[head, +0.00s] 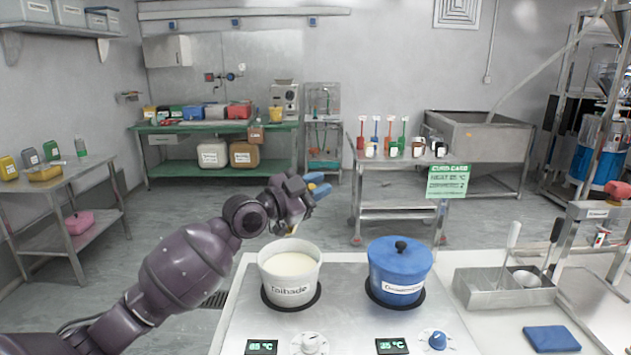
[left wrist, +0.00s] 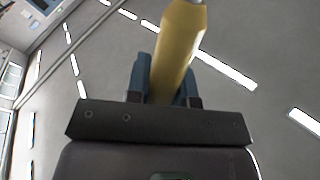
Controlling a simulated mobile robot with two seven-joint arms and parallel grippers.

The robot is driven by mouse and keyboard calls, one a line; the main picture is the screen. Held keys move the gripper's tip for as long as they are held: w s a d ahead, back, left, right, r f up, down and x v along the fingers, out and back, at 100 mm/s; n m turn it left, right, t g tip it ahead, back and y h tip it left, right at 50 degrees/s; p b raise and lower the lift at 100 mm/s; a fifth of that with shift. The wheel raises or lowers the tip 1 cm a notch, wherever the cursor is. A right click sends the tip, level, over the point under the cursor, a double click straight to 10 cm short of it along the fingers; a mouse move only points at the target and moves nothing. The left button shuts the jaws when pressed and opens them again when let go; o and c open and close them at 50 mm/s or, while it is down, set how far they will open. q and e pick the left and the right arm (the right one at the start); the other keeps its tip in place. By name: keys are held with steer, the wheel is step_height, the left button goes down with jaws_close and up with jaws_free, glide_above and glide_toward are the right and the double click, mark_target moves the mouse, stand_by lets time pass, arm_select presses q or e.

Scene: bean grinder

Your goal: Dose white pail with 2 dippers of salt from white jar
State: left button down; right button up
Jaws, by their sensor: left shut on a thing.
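The white pail (head: 290,275) holds a white liquid and stands on the left burner of the steel hob. My left gripper (head: 320,186) is above and behind it. Its blue fingers are shut on a yellow bar-like thing (left wrist: 178,45), seen in the left wrist view; its far end is cut off. Several small jars (head: 393,150) with pale labels stand on the steel cart (head: 385,205) behind the hob; which one holds salt cannot be read. Coloured upright tools, probably dippers, including a red one (head: 361,130) and a green one (head: 402,130), stand among them. My right gripper is not in view.
A blue lidded pot (head: 400,268) stands on the right burner. A green sign (head: 447,181) rises behind it. Open floor separates hob and cart.

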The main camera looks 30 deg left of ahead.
arm_select(q)
steer(key=w+a+r+n+g+y+p, duration=0.1)
steer(key=w+a+r+n+p, duration=0.4)
steer(key=a, duration=0.5)
steer(key=shift+w+r+n+p, duration=0.25)
steer(key=shift+w+n+p, duration=0.7)
steer(key=shift+w+n, duration=0.2)
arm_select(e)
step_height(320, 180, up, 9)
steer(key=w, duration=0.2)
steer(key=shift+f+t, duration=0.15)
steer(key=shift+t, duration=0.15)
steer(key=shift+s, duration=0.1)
